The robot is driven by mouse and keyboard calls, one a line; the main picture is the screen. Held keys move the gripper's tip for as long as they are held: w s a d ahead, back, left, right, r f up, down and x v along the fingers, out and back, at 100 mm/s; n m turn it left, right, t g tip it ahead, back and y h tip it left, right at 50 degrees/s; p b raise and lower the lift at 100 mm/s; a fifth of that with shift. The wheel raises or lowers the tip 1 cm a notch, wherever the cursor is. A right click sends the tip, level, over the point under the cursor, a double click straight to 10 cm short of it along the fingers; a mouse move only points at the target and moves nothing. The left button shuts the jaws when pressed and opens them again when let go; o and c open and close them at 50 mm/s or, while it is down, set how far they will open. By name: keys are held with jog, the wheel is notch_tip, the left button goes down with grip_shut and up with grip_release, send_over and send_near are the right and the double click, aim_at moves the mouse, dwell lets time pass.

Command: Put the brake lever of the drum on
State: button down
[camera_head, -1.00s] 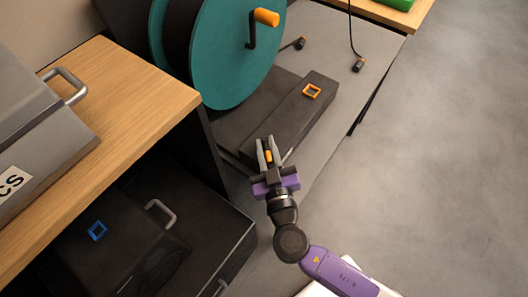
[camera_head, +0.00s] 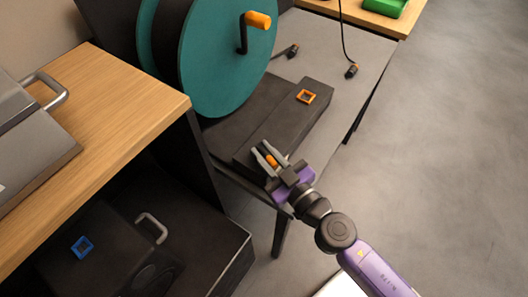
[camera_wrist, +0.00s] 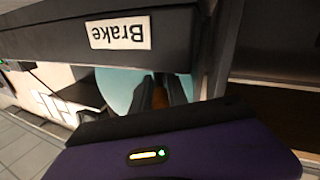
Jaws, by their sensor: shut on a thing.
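The teal drum (camera_head: 228,62) stands upright on a dark base at the top of the head view, with an orange-handled crank (camera_head: 258,20) on its face. The brake lever's orange grip (camera_head: 271,160) shows between the fingers at the near end of the black box beside the drum. My gripper (camera_head: 264,152) is shut on it, reaching in from the lower right. In the wrist view, the lever's orange-brown end (camera_wrist: 160,97) is between the dark fingers. A white "Brake" label (camera_wrist: 120,32) shows upside down above them. The lever's shaft and pivot are hidden.
The black box (camera_head: 285,125) carries an orange square (camera_head: 306,97). A wooden shelf (camera_head: 115,105) and a dark case with a blue square (camera_head: 82,247) are at the left. Cable plugs (camera_head: 351,71) lie on the grey table. Open floor is at the right.

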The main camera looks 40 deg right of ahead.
jog(key=shift+d+y, duration=0.2)
jog(key=shift+y, duration=0.3)
jog(key=shift+w+d+n+y+p, duration=0.1)
jog(key=shift+d+n+y+p, duration=0.05)
jog(key=shift+n+y+p, duration=0.6)
jog(key=shift+d+n+y+p, duration=0.15)
jog(key=shift+n+y+p, duration=0.4)
jog(key=shift+y, duration=0.4)
jog(key=shift+d+n+g+y+p, duration=0.15)
jog(key=shift+n+g+y+p, duration=0.25)
jog(key=shift+n+y+p, duration=0.4)
jog(key=shift+f, duration=0.1)
jog(key=c, duration=1.4)
grip_release()
jog(key=shift+o, duration=0.2)
